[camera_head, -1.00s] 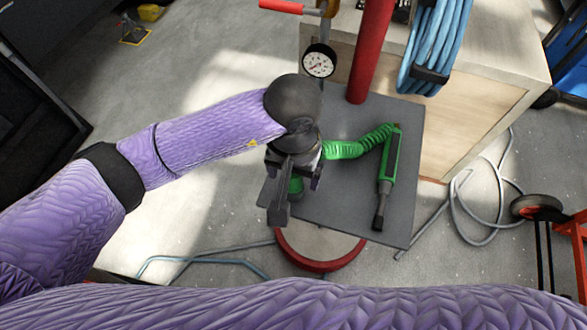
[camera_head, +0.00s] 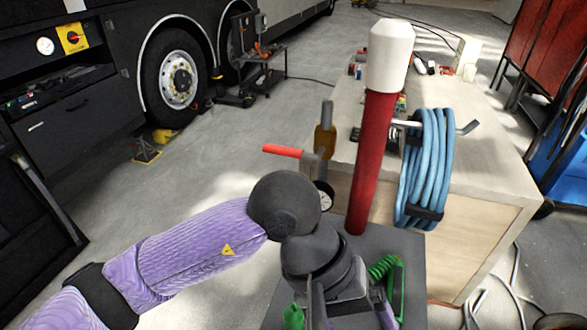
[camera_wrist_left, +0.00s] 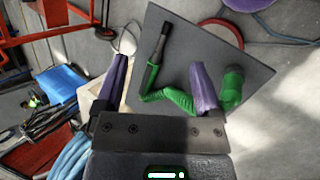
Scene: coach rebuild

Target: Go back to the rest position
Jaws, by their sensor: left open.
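My left gripper (camera_head: 350,314) reaches in from the left over the grey plate (camera_head: 408,240), fingers spread, nothing between them. It also shows in the left wrist view (camera_wrist_left: 158,68), where its two purple fingers stand apart. The green coiled hose (camera_wrist_left: 168,97) and the black-tipped tool (camera_wrist_left: 157,53) on it appear beyond the fingers, on the plate. In the head view the green tool (camera_head: 397,285) is partly cut off and partly behind my gripper. A green cylindrical part (camera_wrist_left: 231,88) is beside the right finger in the wrist view. My right gripper is not in view.
A red post (camera_head: 369,165) with a white top rises from the plate. A blue hose coil (camera_head: 427,170) hangs beside it, near a wooden bench (camera_head: 490,160). A red-handled valve (camera_head: 283,151) with a gauge is close to my wrist. The floor (camera_head: 235,130) at left is fairly clear.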

